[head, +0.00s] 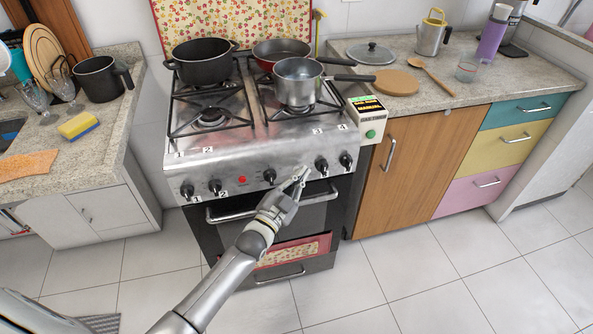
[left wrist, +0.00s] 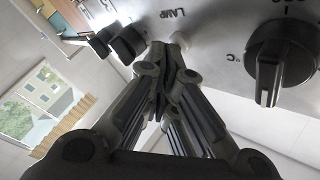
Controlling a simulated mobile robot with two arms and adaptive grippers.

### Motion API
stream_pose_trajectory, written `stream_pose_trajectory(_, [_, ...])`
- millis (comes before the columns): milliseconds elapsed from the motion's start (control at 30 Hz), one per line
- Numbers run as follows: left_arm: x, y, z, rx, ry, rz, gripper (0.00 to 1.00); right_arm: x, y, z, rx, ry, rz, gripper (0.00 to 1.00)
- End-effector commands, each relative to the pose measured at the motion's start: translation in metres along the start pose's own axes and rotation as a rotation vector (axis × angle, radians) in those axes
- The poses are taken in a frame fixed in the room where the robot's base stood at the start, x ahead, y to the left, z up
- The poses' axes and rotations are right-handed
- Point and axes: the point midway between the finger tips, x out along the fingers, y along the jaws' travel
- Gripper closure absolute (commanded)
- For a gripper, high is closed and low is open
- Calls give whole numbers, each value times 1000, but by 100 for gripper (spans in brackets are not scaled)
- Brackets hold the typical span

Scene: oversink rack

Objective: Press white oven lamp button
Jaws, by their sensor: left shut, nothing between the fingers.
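The steel oven panel (head: 255,165) carries a row of black knobs and a red button. In the left wrist view, the word LAMP shows upside down on the panel (left wrist: 222,25). A small pale round shape, which looks like the white lamp button (left wrist: 181,40), shows just below the word at the fingertips. My left gripper (head: 303,172) is shut and empty, its tips at the panel between the middle knob and the right pair. The left wrist view shows the gripper (left wrist: 168,60) close to the button; whether they touch, I cannot tell. In the head view the button is not clearly seen.
The black middle knob (head: 270,176) is left of my fingertips, and knob 3 (head: 321,165) is close on their right. The oven door handle (head: 235,217) runs below. Pots, such as the black pot (head: 203,65), stand on the stove above.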

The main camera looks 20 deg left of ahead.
Motion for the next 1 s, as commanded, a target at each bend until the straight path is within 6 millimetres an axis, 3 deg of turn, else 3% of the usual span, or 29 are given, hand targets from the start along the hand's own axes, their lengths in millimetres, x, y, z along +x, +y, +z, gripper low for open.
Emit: stream_pose_trajectory(1000, [-11, 8, -10, -3, 0, 0, 100, -11, -3, -2, 1, 1, -3, 100])
